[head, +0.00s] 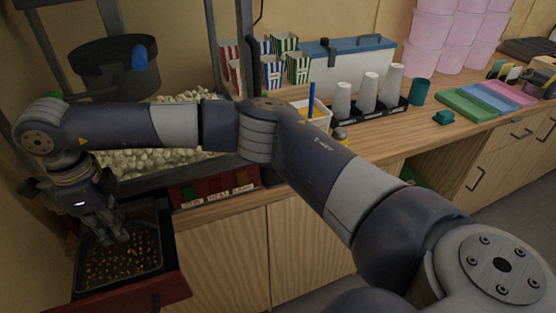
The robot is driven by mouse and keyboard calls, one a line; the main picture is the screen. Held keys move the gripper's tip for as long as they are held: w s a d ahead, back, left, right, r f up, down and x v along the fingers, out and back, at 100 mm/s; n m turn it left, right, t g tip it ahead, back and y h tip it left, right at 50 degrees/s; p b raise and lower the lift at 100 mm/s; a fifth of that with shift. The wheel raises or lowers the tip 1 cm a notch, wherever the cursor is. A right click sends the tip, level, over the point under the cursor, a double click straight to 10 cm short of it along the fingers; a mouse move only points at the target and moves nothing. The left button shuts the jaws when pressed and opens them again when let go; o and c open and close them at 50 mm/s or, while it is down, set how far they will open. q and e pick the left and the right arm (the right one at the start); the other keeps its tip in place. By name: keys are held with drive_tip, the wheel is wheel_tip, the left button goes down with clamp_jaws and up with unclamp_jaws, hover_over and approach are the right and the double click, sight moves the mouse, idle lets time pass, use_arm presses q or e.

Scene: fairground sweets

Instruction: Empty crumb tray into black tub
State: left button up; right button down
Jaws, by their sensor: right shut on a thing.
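The crumb tray (120,283) is a black, shallow tray with many small brown kernels in it. It shows at the lower left, at the opened red drawer (170,292) under the popcorn machine. My right gripper (112,235) points down at the tray's far part and is shut on it; the fingers partly hide the exact contact. The tray looks about level. I see no black tub that I can be sure of. My left gripper is not in view.
A popcorn machine with a dark kettle (113,65) and popcorn (150,165) stands behind my arm. Striped boxes (272,72), a white cooler (345,75), a rack of cups (370,95) and pink tubs (430,30) line the wooden counter. Cabinet doors (310,235) are below.

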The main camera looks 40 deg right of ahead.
drive_tip(key=shift+r+p, duration=0.3)
drive_tip(key=shift+r, duration=0.6)
drive_tip(key=shift+r+p, duration=1.25)
drive_tip(key=shift+r, duration=1.45)
drive_tip(key=shift+f, duration=0.1)
